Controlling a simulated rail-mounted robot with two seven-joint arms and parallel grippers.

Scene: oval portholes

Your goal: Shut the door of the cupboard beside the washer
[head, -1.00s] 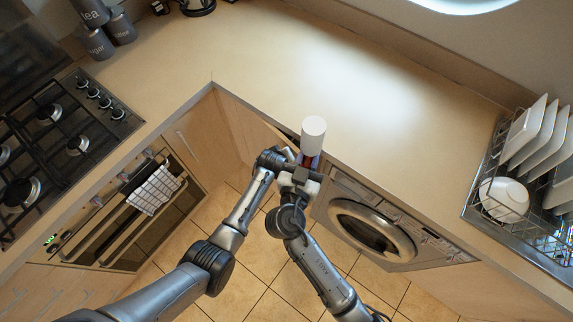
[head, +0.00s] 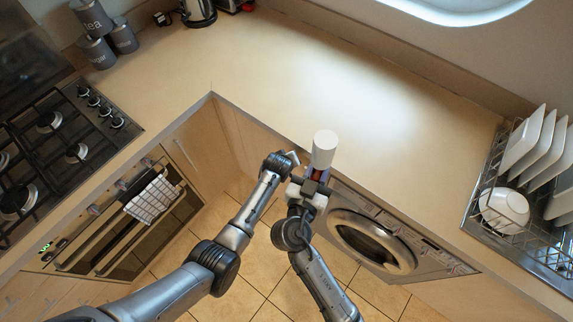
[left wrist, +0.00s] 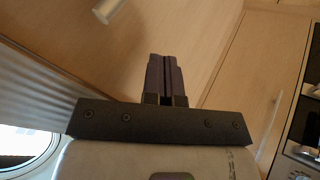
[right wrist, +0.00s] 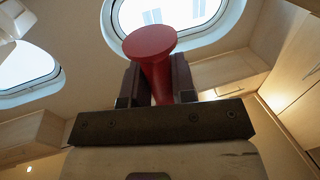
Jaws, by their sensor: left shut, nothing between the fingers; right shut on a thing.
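The cupboard door (head: 243,137) is pale wood, under the counter to the left of the washer (head: 372,238) in the head view. It looks shut or nearly so; its edge by the washer is hidden by my arms. My left gripper (head: 292,158) is shut and empty, close to the door front. In the left wrist view its fingers (left wrist: 166,80) point at a wooden panel (left wrist: 185,35) with a pale handle; contact cannot be told.
The counter (head: 320,90) above is mostly clear. The oven (head: 140,225) with a checked towel stands left, below the hob (head: 50,150). A dish rack (head: 520,205) is at the right. My two arms are close together by the washer.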

